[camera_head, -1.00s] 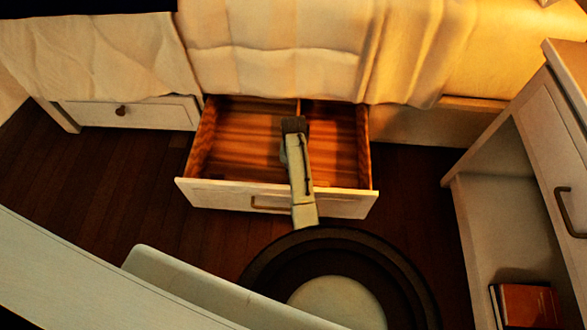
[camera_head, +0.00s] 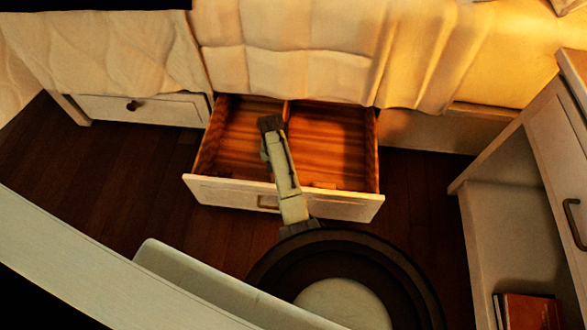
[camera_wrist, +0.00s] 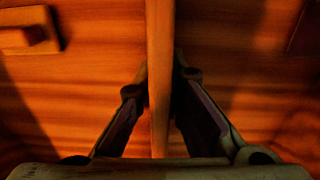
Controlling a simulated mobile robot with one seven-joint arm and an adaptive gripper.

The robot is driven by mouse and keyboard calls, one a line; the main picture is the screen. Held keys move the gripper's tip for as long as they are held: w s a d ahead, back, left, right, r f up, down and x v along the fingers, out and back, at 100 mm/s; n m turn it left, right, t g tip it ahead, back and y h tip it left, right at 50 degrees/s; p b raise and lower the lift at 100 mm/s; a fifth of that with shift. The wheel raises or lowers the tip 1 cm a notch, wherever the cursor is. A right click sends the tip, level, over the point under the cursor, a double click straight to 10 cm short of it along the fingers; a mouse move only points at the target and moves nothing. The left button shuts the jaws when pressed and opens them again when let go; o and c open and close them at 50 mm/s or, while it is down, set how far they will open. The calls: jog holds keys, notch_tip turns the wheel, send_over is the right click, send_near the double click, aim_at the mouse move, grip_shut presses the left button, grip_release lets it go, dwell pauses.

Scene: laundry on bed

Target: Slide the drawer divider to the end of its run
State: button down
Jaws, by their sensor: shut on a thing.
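The drawer divider (camera_wrist: 160,60) is a thin upright wooden board standing across the floor of the open drawer (camera_head: 340,207). In the wrist view it runs up the middle, with one finger of my gripper (camera_wrist: 160,82) on each side. My gripper is shut on it. In the head view, the divider's far end (camera_head: 287,108) shows at the back of the drawer, left of its middle. My gripper (camera_head: 271,126) reaches down from the front, and my arm hides the divider's near part.
A small wooden block (camera_wrist: 28,37) is on the drawer floor left of the divider in the wrist view. The drawer sits under a bed (camera_head: 290,50) with hanging covers. A closed drawer (camera_head: 145,109) is at left; a cabinet (camera_head: 520,150) with a red book (camera_head: 531,310) stands right.

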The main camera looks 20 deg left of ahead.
jog(key=s+a, duration=0.1)
jog(key=a, duration=0.2)
jog(key=s+a+b, duration=0.1)
jog(key=a, duration=0.3)
jog(key=s+a, duration=0.1)
jog(key=a, duration=0.2)
jog(key=shift+a+b, duration=0.25)
jog(key=shift+b, duration=0.1)
jog(key=c, duration=1.7)
grip_release()
notch_tip(320, 180, up, 12)
